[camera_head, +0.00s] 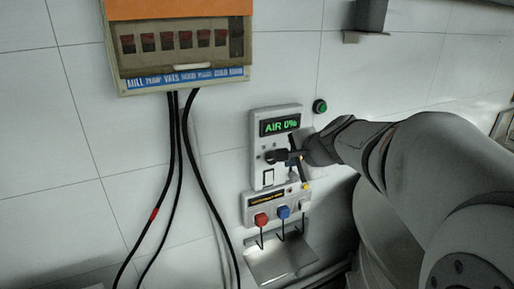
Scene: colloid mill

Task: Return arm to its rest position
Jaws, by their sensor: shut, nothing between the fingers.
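My arm comes in from the right side of the head view. My gripper (289,159) is shut and empty, its tip in front of a white wall control panel (258,148). The panel has a green-lit display (279,125) that reads "AIR 0%". A dark knob (272,156) shows beside the fingertips, and I cannot tell whether they touch it. Part of the panel's right side is hidden by my gripper.
A breaker box (181,84) hangs upper left, with black cables (207,180) running down. A green button (320,106) sits right of the display.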

